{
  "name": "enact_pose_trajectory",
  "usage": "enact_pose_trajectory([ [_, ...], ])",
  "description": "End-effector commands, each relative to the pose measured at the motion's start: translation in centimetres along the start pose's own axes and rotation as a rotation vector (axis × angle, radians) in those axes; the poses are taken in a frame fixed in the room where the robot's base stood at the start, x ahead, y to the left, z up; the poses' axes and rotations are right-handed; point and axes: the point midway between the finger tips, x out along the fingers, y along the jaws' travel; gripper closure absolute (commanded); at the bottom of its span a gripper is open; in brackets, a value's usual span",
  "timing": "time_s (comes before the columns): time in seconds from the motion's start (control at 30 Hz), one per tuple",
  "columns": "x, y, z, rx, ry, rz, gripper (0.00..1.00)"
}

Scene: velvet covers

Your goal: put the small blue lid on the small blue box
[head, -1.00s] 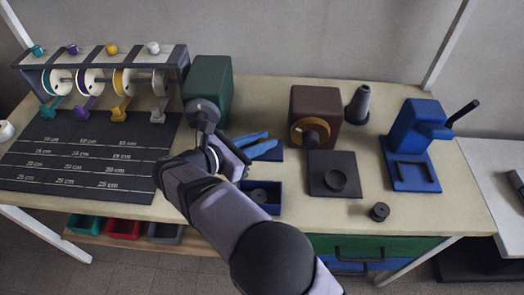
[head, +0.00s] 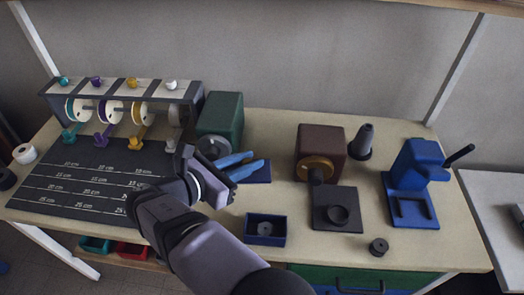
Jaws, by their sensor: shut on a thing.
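The small blue lid (head: 259,177) is a flat dark blue plate behind the box in the head view. My gripper (head: 226,181) is shut at its left side, and my own fingers and a blue-handled tool hide part of it. The small blue box (head: 265,241) stands open on the bench in front of the lid, with a grey round piece (head: 265,228) inside. I cannot tell how high the lid is above the bench.
A green box (head: 222,115) stands behind my gripper. A spool rack (head: 130,92) and dark measuring mat (head: 75,180) are left. A brown box (head: 320,145), black tray (head: 337,222), loose dark disc (head: 379,247) and blue press (head: 415,165) are right. Bench around the blue box is clear.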

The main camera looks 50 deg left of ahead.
Motion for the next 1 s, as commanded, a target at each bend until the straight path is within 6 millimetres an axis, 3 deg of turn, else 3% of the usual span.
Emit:
enact_pose_trajectory([
  [0.03,-1.6,-0.6,1.0,-0.015,-0.001,0.017,1.00],
  [0.2,-2.7,-3.5,-1.2,-0.021,-0.001,0.031,1.00],
  [0.3,-1.9,-5.7,-3.3,-0.010,0.000,0.005,1.00],
  [0.5,-1.0,-8.8,-5.4,0.019,-0.001,-0.060,1.00],
  [1.0,-0.9,-8.7,-5.7,0.039,0.000,-0.107,1.00],
])
